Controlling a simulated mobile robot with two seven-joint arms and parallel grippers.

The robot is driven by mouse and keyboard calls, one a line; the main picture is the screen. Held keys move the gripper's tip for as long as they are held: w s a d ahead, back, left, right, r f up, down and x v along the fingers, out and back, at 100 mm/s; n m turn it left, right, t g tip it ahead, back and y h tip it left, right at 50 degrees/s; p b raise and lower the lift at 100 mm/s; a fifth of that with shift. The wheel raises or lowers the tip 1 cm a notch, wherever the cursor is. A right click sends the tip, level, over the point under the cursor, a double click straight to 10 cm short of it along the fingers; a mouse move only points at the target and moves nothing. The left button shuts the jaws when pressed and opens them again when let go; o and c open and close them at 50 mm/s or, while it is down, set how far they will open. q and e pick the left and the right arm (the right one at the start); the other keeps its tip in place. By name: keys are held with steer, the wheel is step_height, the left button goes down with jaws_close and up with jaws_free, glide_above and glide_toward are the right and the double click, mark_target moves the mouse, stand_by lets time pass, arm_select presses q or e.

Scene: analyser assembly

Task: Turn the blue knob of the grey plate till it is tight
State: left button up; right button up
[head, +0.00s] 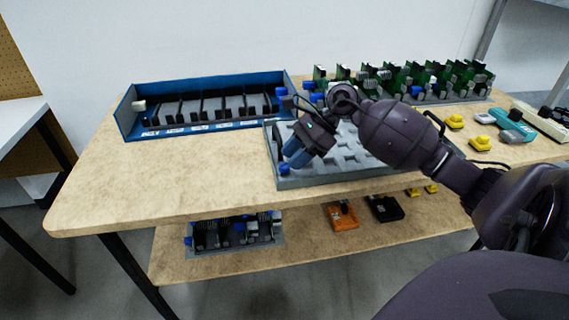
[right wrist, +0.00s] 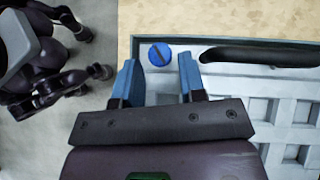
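The grey plate (head: 330,176) lies on the wooden table, with a pocketed top and dark handles. Its blue knob (head: 284,168) sits at the front left corner. In the right wrist view the knob (right wrist: 160,54) has a dark slot running slantwise across its top. My right gripper (head: 293,155) is over this corner, pointing down. In the right wrist view the gripper (right wrist: 160,72) has its two blue fingers apart with nothing between them. The knob shows just beyond the fingertips, roughly centred between them, and no contact is visible. My left gripper is not seen in the head view.
A blue tray (head: 205,129) with black dividers stands behind and left of the plate. Green circuit boards (head: 395,80) stand at the back. Yellow parts (head: 455,121) and a teal device (head: 512,130) lie at the right. The table's front left is clear. A lower shelf (head: 300,250) holds more parts.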

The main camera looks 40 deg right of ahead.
mark_target(284, 168)
steer(key=shift+x, duration=1)
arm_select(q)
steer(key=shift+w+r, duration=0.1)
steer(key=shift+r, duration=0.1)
arm_select(e)
steer(key=shift+w+a+f, duration=0.1)
steer(key=shift+a+f, duration=0.15)
steer(key=shift+a, duration=0.05)
steer(key=c, duration=0.7)
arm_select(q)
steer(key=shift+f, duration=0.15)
arm_select(e)
steer(key=shift+o, duration=0.2)
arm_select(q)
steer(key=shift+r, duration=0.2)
arm_select(e)
steer(key=shift+r+m, duration=0.15)
steer(key=shift+m, duration=0.15)
